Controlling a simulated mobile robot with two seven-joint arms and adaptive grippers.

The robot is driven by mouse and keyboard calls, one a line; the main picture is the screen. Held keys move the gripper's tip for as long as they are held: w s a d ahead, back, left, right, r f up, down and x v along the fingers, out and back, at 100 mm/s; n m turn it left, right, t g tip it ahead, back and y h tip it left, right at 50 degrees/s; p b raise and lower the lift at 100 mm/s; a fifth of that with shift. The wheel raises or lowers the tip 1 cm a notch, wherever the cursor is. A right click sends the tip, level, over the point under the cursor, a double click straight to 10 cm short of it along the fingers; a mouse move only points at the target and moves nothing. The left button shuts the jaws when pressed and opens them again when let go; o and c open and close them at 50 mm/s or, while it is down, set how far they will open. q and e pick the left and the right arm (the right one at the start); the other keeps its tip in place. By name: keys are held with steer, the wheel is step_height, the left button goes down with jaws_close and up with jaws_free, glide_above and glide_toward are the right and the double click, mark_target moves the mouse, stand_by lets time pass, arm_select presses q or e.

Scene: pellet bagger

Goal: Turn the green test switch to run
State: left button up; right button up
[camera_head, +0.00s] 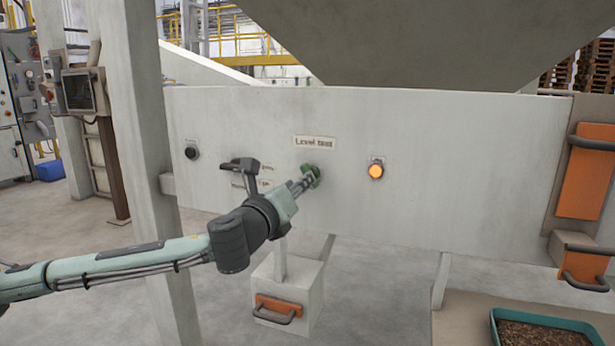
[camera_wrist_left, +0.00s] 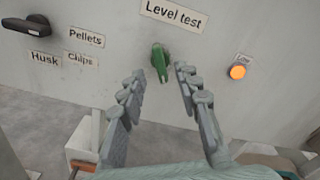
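The green test switch (camera_head: 314,170) sits on the pale panel (camera_head: 450,180), below a "Level test" label (camera_head: 315,142). In the left wrist view the switch (camera_wrist_left: 160,62) shows as a green lever standing nearly upright, tilted slightly. My left gripper (camera_head: 306,180) is at the panel by the switch. In the left wrist view my left gripper (camera_wrist_left: 158,80) is open, with one finger on each side below the switch. No finger is seen closed on it. My right gripper is not in view.
A lit orange lamp (camera_head: 376,169) is right of the switch. A dark selector handle (camera_wrist_left: 40,25) with Pellets, Husk and Chips labels is to the left. A black button (camera_head: 191,153) is farther left.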

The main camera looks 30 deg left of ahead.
arm_select(q)
steer(key=x, duration=0.6)
steer(key=shift+w+p, duration=0.25)
steer(key=shift+p, duration=0.15)
steer(key=shift+a, duration=0.1)
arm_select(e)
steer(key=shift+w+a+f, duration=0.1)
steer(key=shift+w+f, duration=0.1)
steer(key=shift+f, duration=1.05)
arm_select(q)
jaws_close()
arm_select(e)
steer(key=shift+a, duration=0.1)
